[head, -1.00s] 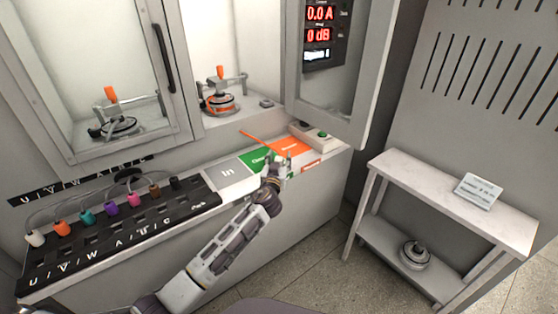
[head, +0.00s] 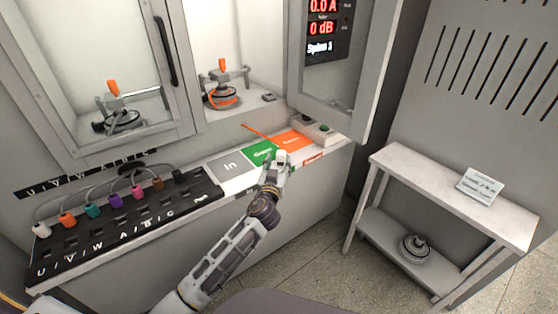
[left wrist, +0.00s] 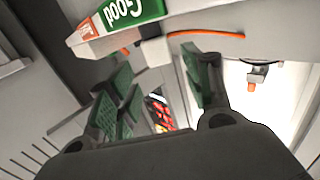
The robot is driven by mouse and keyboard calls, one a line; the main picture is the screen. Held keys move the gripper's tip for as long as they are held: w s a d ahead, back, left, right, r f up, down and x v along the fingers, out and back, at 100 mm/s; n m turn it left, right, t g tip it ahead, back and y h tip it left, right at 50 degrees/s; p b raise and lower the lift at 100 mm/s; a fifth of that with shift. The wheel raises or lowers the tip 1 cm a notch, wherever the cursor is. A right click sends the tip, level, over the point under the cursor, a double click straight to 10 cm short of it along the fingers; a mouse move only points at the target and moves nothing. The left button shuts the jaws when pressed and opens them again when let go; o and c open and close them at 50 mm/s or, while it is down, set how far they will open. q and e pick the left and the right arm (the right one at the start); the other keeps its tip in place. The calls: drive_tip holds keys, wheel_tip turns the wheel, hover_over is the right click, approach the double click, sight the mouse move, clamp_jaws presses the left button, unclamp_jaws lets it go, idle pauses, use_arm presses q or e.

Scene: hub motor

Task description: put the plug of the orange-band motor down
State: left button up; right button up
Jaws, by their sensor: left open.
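The orange-band motor (head: 222,97) stands in the open right chamber, an orange lever above it. Its orange cable (head: 255,131) runs over the chamber's front edge toward the coloured ledge panels. My left gripper (head: 281,158) is over the ledge's front edge, by the green panel. In the left wrist view its green-padded fingers (left wrist: 165,85) are apart. A pale block (left wrist: 155,52), apparently the plug, shows beyond and between the fingertips, with the orange cable (left wrist: 205,34) next to it. I cannot tell whether it touches the ledge or a finger. My right gripper is not in view.
The ledge has a grey "In" panel (head: 231,166), a green panel (head: 262,152) and an orange panel (head: 293,141). A black socket rack (head: 120,228) with several coloured plugs is at left. The open chamber door (head: 345,85) juts out at right. A side table (head: 420,175) stands at right.

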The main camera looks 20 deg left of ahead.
use_arm(q)
drive_tip(key=shift+s+d+r, duration=0.1)
drive_tip(key=shift+s+d, duration=0.05)
drive_tip(key=shift+s, duration=1.15)
drive_tip(key=shift+s+d, duration=0.1)
drive_tip(key=shift+s, duration=1.15)
